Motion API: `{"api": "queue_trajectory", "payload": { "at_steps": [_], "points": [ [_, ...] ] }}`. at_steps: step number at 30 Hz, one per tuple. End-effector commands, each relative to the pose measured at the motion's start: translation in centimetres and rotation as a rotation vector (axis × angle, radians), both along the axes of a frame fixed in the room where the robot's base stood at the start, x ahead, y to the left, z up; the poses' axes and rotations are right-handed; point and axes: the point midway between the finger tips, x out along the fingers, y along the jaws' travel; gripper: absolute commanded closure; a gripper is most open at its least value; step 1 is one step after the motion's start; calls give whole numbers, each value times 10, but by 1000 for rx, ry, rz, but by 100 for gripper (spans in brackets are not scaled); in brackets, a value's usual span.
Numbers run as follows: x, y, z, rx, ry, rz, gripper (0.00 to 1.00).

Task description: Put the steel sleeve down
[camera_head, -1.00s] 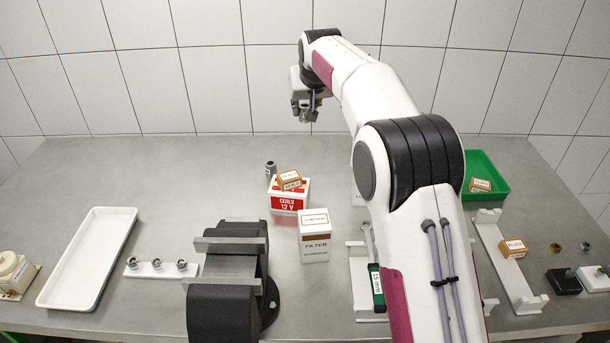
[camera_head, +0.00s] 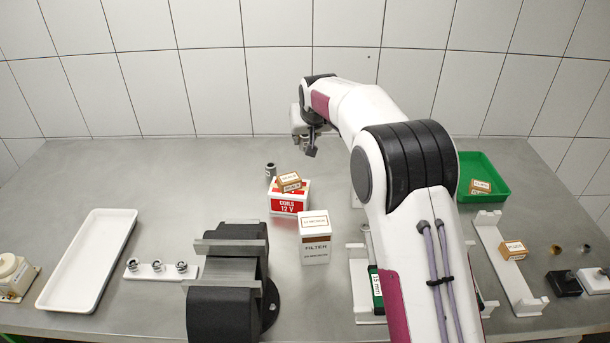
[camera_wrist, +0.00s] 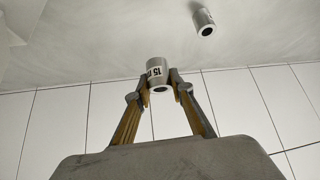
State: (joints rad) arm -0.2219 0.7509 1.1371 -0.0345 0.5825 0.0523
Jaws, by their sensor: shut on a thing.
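The steel sleeve (camera_wrist: 157,72), a short grey cylinder with a white label starting "15", sits between the two fingertips of my gripper (camera_wrist: 158,84) in the wrist view. My gripper is shut on it, with the sleeve's open end showing. In the head view my gripper (camera_head: 309,150) is over the back of the bench, behind and right of the coils box; the sleeve in it is hard to make out there. A second grey sleeve (camera_head: 270,169) stands on the bench left of my gripper; it also shows in the wrist view (camera_wrist: 204,22), apart from the held one.
The red and white coils box (camera_head: 289,199) carries small brown boxes (camera_head: 289,181). A filter box (camera_head: 315,240) and a dark vise-like fixture (camera_head: 228,290) stand nearer. A green tray (camera_head: 497,167) is at right, a white tray (camera_head: 85,265) at left. The back-left bench is clear.

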Motion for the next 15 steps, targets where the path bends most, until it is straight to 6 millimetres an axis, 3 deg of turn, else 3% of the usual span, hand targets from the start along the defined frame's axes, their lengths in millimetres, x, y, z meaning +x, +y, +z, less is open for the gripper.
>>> {"api": "queue_trajectory", "payload": {
  "at_steps": [15],
  "points": [
    [0, 0, -47, 1, 0, -1, 100]
  ]
}}
